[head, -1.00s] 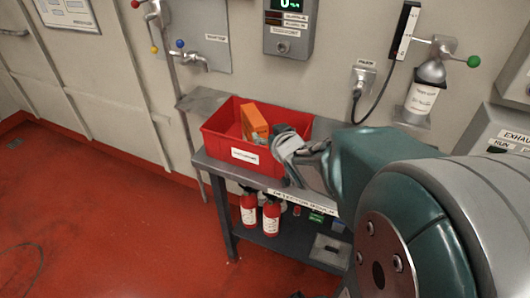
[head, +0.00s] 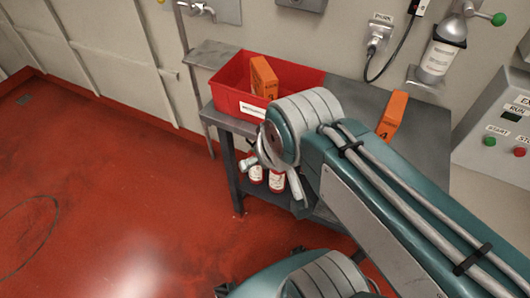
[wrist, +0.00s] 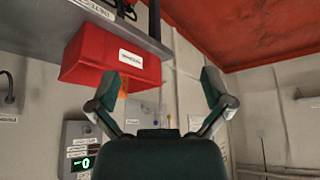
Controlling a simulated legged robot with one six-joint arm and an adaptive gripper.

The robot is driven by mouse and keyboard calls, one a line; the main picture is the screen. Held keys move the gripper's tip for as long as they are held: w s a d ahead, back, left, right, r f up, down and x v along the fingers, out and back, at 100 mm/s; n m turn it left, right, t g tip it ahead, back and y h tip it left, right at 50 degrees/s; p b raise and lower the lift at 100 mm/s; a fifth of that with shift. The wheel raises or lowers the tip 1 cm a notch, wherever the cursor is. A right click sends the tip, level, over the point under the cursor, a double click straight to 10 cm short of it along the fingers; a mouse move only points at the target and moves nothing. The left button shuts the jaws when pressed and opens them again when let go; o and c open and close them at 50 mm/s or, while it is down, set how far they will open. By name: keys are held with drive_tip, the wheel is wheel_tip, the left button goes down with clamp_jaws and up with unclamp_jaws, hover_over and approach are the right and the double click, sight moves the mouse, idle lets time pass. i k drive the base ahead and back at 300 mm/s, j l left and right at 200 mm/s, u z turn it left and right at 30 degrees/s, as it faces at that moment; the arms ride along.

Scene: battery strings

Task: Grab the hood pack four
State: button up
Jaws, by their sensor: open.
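An orange pack (head: 264,78) stands upright in the red bin (head: 229,98), with a dark mark that looks like a 4 low on its face. My gripper (head: 273,178) is in front of the bench, right of and below the bin's front, partly hidden by my arm. In the wrist view, my gripper (wrist: 160,92) has its fingers spread and empty. The red bin (wrist: 84,62) appears upside down beyond them, with a bit of orange behind the left finger.
The grey bench (head: 350,92) stands against the wall. A wall cylinder with a green knob (head: 440,55) and a control panel (head: 500,135) are at right. The red floor at left is clear.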

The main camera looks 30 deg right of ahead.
sight(390, 119)
drive_tip(key=z, duration=1.7)
drive_tip(key=i+j+z, duration=0.3)
drive_tip(key=j+z, duration=0.35)
drive_tip(key=i+l, duration=0.05)
